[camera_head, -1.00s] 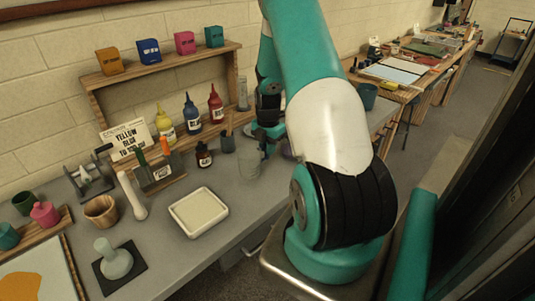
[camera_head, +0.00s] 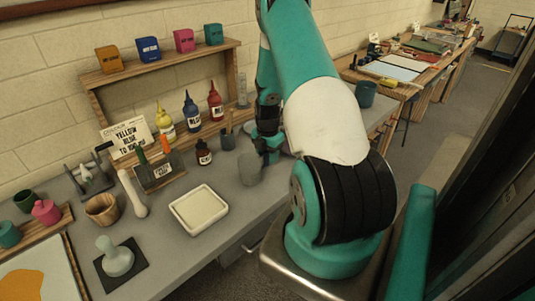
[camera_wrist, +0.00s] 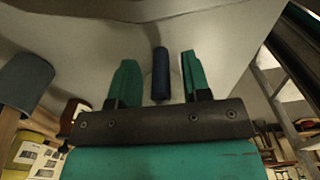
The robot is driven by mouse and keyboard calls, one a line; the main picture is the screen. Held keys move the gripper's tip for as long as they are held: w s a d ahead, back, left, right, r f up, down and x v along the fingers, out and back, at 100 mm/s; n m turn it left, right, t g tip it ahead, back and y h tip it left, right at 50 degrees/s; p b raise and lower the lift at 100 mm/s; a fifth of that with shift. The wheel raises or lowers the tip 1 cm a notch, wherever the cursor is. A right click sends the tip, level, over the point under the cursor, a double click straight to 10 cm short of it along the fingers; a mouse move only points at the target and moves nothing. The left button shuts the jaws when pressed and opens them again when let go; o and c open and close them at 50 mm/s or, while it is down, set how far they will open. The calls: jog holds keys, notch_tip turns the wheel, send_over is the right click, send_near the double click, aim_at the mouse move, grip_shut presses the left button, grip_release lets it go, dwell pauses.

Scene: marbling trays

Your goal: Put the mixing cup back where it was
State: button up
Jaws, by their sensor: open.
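A pale, see-through cup (camera_head: 250,169), which I take for the mixing cup, stands upright on the grey table in the head view, right of the brush pot. My gripper (camera_head: 270,153) is low over the table, just behind and right of this cup. In the wrist view my gripper (camera_wrist: 158,78) has its two green fingers apart. A dark blue cylinder (camera_wrist: 161,75) shows between them, with a gap on each side. I cannot tell what it is or whether the clear cup surrounds it. My arm hides the table behind the gripper.
The brush pot (camera_head: 227,141) is close left of the gripper, and shows in the wrist view (camera_wrist: 27,84). A dark bottle (camera_head: 204,154), a white tray (camera_head: 198,210) and a wooden shelf (camera_head: 160,66) are farther left. The table's front edge is near the cup.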

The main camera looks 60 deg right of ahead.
notch_tip(320, 180, up, 12)
jog(key=b, duration=0.3)
jog(key=w+a+r+m+y, duration=0.1)
jog(key=a+r, duration=0.3)
jog(key=a, duration=0.5)
jog(key=w+a+r+m+t, duration=0.1)
jog(key=w+a+r+m, duration=0.15)
jog(key=a, duration=0.55)
jog(key=w+a+r+m+y, duration=0.1)
jog(key=a+r, duration=0.3)
jog(key=a, duration=0.5)
jog(key=s+a+r+m+y, duration=0.1)
jog(key=s+a+r+m, duration=0.1)
jog(key=s+a, duration=0.7)
jog(key=s+a+r+m+g+y, duration=0.1)
jog(key=s+a+r+m, duration=0.2)
jog(key=s+a, duration=0.6)
jog(key=shift+s+a+r, duration=0.2)
jog(key=shift+a+r, duration=0.05)
jog(key=shift+a, duration=0.95)
